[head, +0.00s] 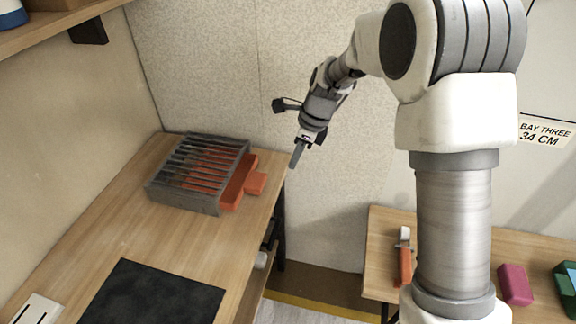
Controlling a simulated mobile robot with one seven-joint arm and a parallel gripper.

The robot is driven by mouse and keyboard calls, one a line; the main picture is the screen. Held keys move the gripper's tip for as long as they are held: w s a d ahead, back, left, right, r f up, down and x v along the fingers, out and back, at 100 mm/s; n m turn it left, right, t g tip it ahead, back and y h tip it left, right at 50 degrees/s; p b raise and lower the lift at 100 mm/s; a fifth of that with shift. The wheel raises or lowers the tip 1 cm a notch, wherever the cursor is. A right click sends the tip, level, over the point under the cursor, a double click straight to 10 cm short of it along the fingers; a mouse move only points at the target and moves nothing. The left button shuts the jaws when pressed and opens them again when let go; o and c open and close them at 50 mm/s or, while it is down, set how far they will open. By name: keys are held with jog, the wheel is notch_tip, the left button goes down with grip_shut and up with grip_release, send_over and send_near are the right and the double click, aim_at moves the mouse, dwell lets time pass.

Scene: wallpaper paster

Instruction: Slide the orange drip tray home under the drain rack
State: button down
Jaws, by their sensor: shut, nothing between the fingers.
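The orange drip tray (233,191) is partly under the dark grey drain rack (183,193) on the left wooden table. Its right end and a small orange handle block (256,182) stick out from the rack's right side, towards the table edge. More orange shows through the rack's slats. My gripper (296,157) is shut and empty. It points down in the air to the right of the handle, apart from it, near the table's right edge. Its fingers are small in the picture.
A black mat (152,296) lies on the table in front of the rack, with a white plate (38,309) at the lower left. A shelf (50,32) overhangs the upper left. A second table (385,228) on the right holds an orange-handled tool (404,262) and a magenta block (515,285).

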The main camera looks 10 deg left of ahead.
aim_at(248, 175)
jog(key=x, duration=0.3)
jog(key=a+b+x, duration=0.1)
jog(key=x, duration=0.2)
jog(key=a+b+x, duration=0.1)
jog(key=x, duration=0.2)
jog(key=shift+w+a, duration=0.15)
jog(key=shift+a, duration=0.05)
jog(key=shift+w+a+b, duration=0.1)
jog(key=shift+a+b, duration=0.25)
jog(key=shift+a, duration=0.4)
jog(key=a+p, duration=0.1)
jog(key=a, duration=0.1)
jog(key=a+p, duration=0.1)
jog(key=a, duration=0.1)
jog(key=w+a+p, duration=0.1)
jog(key=a, duration=0.1)
jog(key=shift+a+p, duration=0.3)
jog(key=shift+r, duration=0.1)
